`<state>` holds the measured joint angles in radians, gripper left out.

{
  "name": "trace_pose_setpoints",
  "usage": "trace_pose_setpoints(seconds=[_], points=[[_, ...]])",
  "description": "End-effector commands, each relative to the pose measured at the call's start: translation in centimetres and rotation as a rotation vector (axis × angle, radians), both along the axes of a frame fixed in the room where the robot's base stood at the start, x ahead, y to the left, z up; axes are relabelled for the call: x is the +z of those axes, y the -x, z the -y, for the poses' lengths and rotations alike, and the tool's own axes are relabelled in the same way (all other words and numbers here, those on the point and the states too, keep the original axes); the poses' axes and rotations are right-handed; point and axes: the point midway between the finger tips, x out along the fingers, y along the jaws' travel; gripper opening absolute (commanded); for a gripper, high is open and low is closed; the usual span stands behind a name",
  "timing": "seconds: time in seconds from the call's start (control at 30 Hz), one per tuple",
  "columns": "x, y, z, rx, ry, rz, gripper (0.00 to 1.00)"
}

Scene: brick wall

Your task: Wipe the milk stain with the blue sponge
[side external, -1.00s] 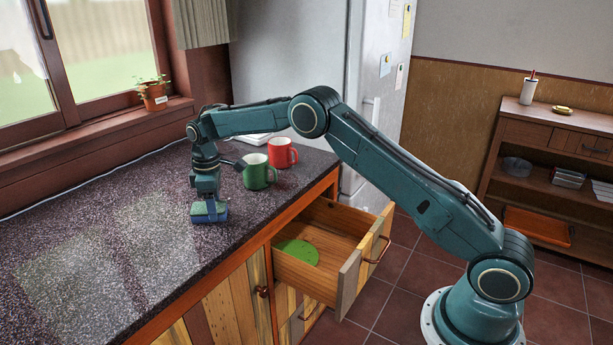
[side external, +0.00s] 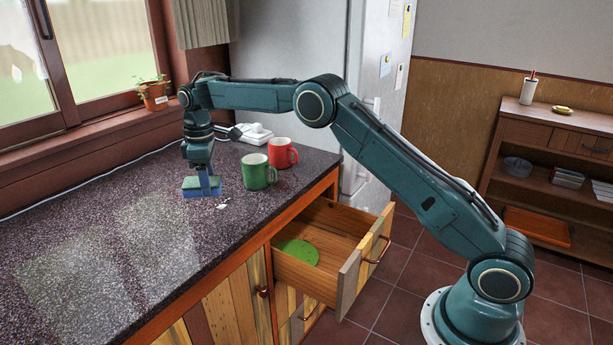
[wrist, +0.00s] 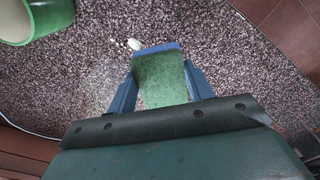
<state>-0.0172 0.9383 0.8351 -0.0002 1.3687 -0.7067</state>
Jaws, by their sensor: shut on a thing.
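My gripper (side external: 202,182) is shut on the blue sponge (side external: 192,191), holding it at or just above the dark speckled countertop; I cannot tell if it touches. In the wrist view the sponge (wrist: 160,78) shows a green face and a blue edge between the two blue fingers (wrist: 159,85). A small white milk stain (side external: 222,205) lies on the counter just right of and in front of the sponge. In the wrist view the stain (wrist: 134,44) is just beyond the sponge's blue edge.
A green mug (side external: 259,172) and a red mug (side external: 282,153) stand close to the right of my gripper. A white object (side external: 253,133) lies behind them. An open drawer (side external: 330,240) holds a green round item (side external: 298,252). The counter to the left is clear.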

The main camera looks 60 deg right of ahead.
Motion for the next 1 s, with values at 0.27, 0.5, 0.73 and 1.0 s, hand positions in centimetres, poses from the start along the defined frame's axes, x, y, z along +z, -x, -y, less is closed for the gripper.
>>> trace_pose_setpoints(seconds=[0.27, 0.5, 0.73, 1.0], points=[[0.0, 0.0, 0.0, 0.000, 0.000, 0.000, 0.33], [0.0, 0.0, 0.0, 0.000, 0.000, 0.000, 0.33], [0.0, -0.5, 1.2, -0.003, 0.000, 0.001, 0.33], [0.0, -1.6, 4.1, -0.002, 0.000, 0.001, 0.33]])
